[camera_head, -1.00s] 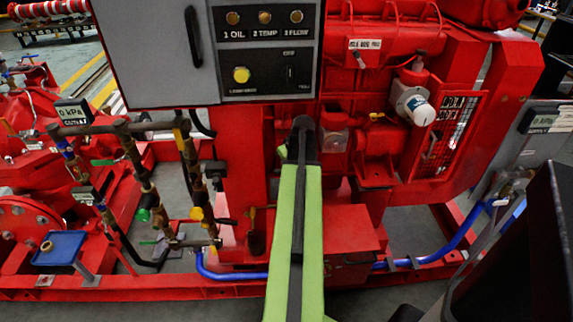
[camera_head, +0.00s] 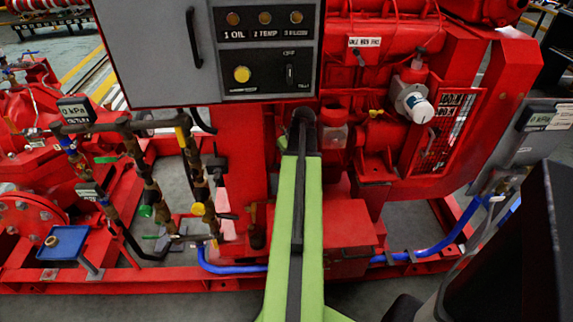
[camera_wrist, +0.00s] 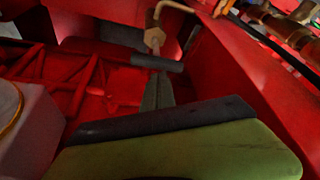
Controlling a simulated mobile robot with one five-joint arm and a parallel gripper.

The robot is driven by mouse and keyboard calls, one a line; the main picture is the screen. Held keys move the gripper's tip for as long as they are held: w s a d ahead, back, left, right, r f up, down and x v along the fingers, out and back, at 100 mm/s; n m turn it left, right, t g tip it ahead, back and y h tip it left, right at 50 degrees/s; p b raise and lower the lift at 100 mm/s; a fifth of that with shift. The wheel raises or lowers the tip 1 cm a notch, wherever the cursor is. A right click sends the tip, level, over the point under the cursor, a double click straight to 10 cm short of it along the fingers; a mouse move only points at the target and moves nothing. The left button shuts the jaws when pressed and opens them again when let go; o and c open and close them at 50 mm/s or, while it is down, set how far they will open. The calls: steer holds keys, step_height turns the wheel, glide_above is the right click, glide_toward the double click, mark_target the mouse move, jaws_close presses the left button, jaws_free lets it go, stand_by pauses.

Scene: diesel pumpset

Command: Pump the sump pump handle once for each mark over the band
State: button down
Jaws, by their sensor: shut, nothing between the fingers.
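My gripper (camera_wrist: 158,80) shows in the wrist view as a narrow dark tip, shut and empty. It points at a dark cylindrical bar (camera_wrist: 150,62), which may be the sump pump handle; I cannot tell whether they touch. A brass nut with a bent tube (camera_wrist: 154,37) stands just beyond the bar. In the head view my green arm hides the gripper. A small brownish fitting (camera_head: 256,236) on the red base, left of my arm, may be the pump. I cannot make out a band with marks for certain.
A grey control panel (camera_head: 155,50) hangs above. Valve piping (camera_head: 140,170) and a blue tray (camera_head: 66,242) are on the left. A blue hose (camera_head: 440,245) runs along the base. Red walls (camera_wrist: 250,75) stand close to the gripper. A pale block (camera_wrist: 30,135) is at wrist-view left.

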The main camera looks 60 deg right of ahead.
steer(key=shift+r, duration=0.1)
step_height(320, 180, up, 6)
steer(key=p, duration=0.6)
